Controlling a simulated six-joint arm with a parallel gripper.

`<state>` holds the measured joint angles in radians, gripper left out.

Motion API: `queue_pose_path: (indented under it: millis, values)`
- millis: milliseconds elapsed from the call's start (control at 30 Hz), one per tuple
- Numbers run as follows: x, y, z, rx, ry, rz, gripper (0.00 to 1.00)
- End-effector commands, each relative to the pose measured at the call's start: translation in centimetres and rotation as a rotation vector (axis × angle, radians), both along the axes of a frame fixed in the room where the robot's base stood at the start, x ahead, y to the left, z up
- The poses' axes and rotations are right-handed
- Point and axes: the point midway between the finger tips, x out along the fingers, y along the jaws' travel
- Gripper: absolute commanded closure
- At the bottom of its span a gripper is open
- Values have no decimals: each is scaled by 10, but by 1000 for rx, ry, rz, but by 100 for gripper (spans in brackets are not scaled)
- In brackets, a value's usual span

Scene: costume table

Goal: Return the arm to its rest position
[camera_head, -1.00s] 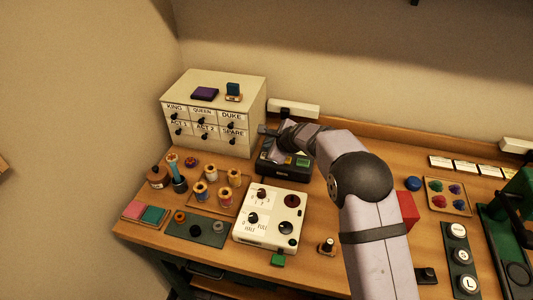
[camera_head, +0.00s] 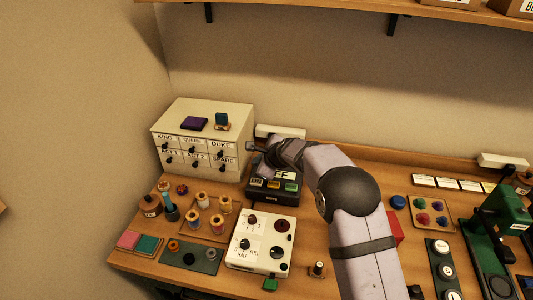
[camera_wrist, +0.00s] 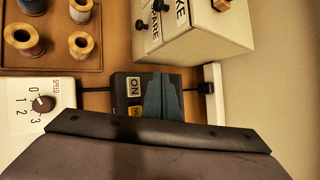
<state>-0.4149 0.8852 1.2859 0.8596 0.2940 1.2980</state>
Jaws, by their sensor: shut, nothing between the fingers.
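My gripper (camera_wrist: 163,80) is shut and empty, hanging over the box just right of the ON key in the wrist view. Its wrist covers part of the box.
The drawer cabinet (camera_head: 201,115) stands close to the left of my gripper. A white power strip (camera_head: 281,131) lies behind the box, with a black cable. A cream speed control box (camera_head: 262,237) stands in front, and thread spools (camera_head: 200,200) sit on a tray to the left.

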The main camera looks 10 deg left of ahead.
Motion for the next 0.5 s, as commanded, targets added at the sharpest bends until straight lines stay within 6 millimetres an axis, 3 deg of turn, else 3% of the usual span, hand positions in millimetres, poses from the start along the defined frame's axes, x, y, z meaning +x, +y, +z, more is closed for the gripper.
queue_pose_path:
  millis: [133,267,367,500]
  values:
    - [-2,-5,1,-16,-4,12,100]
    - [-12,-25,6,-88,-22,77,100]
    - [-31,-54,11,-190,-41,176,100]
    - [-76,-111,16,-381,-64,382,100]
